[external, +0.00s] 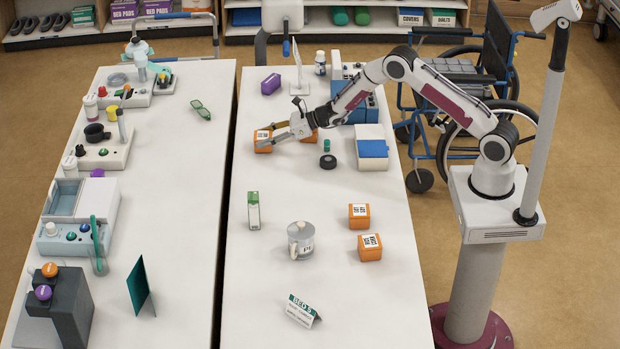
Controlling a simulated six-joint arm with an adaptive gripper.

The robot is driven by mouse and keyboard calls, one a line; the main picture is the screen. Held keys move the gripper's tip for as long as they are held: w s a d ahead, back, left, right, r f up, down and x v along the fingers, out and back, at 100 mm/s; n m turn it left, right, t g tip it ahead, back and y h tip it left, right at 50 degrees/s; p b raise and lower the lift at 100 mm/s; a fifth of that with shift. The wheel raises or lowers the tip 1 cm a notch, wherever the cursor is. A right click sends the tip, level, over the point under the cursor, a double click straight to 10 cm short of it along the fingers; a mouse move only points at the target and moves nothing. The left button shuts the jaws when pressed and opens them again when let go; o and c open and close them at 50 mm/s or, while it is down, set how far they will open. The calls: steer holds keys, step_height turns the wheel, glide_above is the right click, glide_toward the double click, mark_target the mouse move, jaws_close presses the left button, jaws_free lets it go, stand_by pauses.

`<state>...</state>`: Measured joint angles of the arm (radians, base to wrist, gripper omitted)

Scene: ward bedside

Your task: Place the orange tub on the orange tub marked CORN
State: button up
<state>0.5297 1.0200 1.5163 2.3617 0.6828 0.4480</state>
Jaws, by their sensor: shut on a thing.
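My gripper (274,137) is at the far part of the right-hand table, reaching left. It is shut on an orange tub (263,146) with a white label at its fingertips. I cannot tell whether this tub touches the table. Another orange tub (309,139) is partly hidden behind my gripper and wrist. Two more orange tubs with white labels stand apart on the right side of the table, one farther (359,223) and one nearer (370,254). The label words are too small to read, so I cannot tell which tub is marked CORN.
A black round thing (328,161), a small green thing (327,145) and a blue-and-white box (372,150) are near my wrist. A purple box (271,84) stands farther back. A lidded pot (300,241), a green-white carton (254,211) and a sign (302,311) stand nearer.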

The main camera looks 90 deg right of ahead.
mark_target(271, 135)
steer(key=shift+f, duration=0.15)
steer(key=o, duration=1.4)
steer(key=shift+c, duration=0.2)
steer(key=shift+s, duration=0.15)
steer(key=shift+v, duration=3.8)
steer(key=shift+d, duration=0.1)
